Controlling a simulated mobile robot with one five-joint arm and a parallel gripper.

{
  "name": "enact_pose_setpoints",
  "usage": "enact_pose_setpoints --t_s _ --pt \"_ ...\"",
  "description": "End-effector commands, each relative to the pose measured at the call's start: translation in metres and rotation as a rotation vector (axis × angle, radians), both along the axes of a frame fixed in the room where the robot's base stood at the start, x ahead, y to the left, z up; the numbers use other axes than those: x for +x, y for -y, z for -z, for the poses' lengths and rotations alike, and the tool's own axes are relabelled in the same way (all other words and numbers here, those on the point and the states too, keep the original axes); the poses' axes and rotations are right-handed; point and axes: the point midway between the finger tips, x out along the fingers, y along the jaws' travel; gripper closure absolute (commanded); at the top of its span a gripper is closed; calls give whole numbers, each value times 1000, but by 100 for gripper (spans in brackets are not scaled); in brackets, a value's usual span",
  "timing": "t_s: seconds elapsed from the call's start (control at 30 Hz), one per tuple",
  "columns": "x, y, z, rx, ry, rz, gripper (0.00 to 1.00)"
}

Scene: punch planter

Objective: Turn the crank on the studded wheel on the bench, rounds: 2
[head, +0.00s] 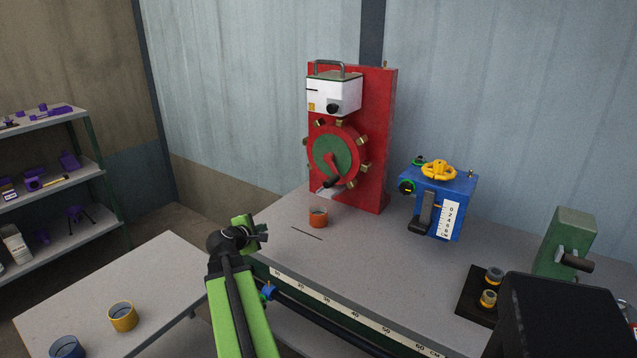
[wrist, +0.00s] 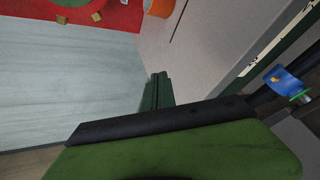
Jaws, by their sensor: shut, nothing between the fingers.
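The studded wheel (head: 345,138) is a red disc with a green centre and several brass studs around its rim. It is mounted upright on a tall red panel (head: 378,120) on the bench. Its red crank arm (head: 331,163) points downward, with a dark handle (head: 329,182) near the bottom of the wheel. A small part of the wheel shows at the top left of the wrist view (wrist: 62,14). My gripper (head: 264,232) is shut and empty, left of and in front of the wheel, clearly apart from the crank. Its fingers also show in the wrist view (wrist: 157,85).
An orange cup (head: 318,219) stands on the bench (head: 350,258) just below the wheel. A blue box with a yellow handwheel (head: 438,205) stands to the right. A side table (head: 85,290) with cups is at left. The bench's front middle is mostly clear.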

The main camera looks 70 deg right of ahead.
Motion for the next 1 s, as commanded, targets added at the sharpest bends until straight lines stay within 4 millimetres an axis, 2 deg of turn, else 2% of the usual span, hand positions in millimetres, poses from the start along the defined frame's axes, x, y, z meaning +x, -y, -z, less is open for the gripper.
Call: enact_pose_setpoints --t_s 0.03,0.1,0.23,0.47,0.57,0.97,1.0 --pt "-34 32 -25 -67 -83 -2 100" --pt "-66 61 -45 -140 -193 -18 100" --pt "-99 86 -63 -206 -314 -35 100" --pt "-104 95 -63 -218 -338 -40 100" --pt "-104 109 -58 -217 -338 -38 100" --pt "-106 192 -36 -215 -334 -37 100" --pt "-113 186 -52 -215 -335 -37 100"
